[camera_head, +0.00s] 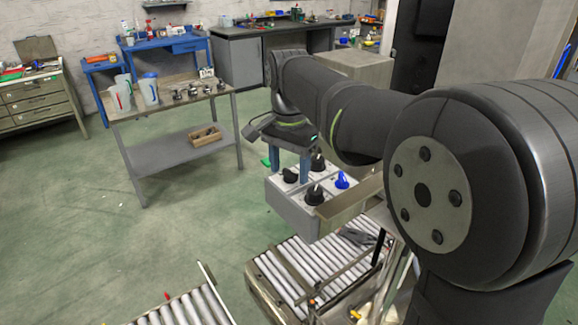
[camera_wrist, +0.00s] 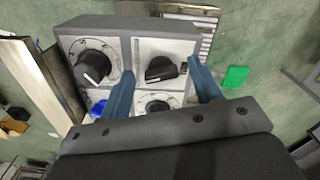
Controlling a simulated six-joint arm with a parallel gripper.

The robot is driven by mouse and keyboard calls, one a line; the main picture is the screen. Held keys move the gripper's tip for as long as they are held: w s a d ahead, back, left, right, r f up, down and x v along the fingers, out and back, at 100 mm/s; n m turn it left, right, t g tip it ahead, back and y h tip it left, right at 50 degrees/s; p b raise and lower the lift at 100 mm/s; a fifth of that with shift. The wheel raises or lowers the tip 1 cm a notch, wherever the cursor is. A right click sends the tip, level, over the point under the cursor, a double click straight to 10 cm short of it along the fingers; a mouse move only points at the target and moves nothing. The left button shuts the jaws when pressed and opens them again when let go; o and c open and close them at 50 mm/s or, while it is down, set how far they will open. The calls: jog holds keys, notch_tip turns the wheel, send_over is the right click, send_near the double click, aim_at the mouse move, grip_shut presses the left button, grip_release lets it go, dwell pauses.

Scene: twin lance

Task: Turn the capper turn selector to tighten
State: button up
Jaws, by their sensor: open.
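A light grey control box (camera_head: 290,208) with several knobs stands below my gripper (camera_head: 290,172). In the head view it carries a black knob (camera_head: 314,195) in front, a black knob (camera_head: 317,163) behind, a blue knob (camera_head: 342,180) at the right and a black knob (camera_head: 289,176) between my fingers. In the wrist view my gripper (camera_wrist: 161,78) is open, its blue-grey fingers either side of a black pointer knob (camera_wrist: 160,68); contact is unclear. A larger dial knob (camera_wrist: 92,67) is to the left. Labels are unreadable, so I cannot tell which is the turn selector.
A roller conveyor (camera_head: 310,270) lies in front of the box. A beige bar (camera_head: 345,205) runs along its right side. A green piece (camera_wrist: 235,77) is beside the box in the wrist view. A table (camera_head: 180,100) with jugs stands further back left.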

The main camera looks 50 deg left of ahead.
jog(key=shift+c, duration=0.2)
jog(key=c, duration=0.9)
jog(key=shift+n, duration=1.2)
jog(key=shift+c, duration=0.2)
jog(key=o, duration=1)
notch_tip(320, 180, up, 17)
jog(key=shift+r, duration=0.2)
jog(key=shift+f, duration=0.15)
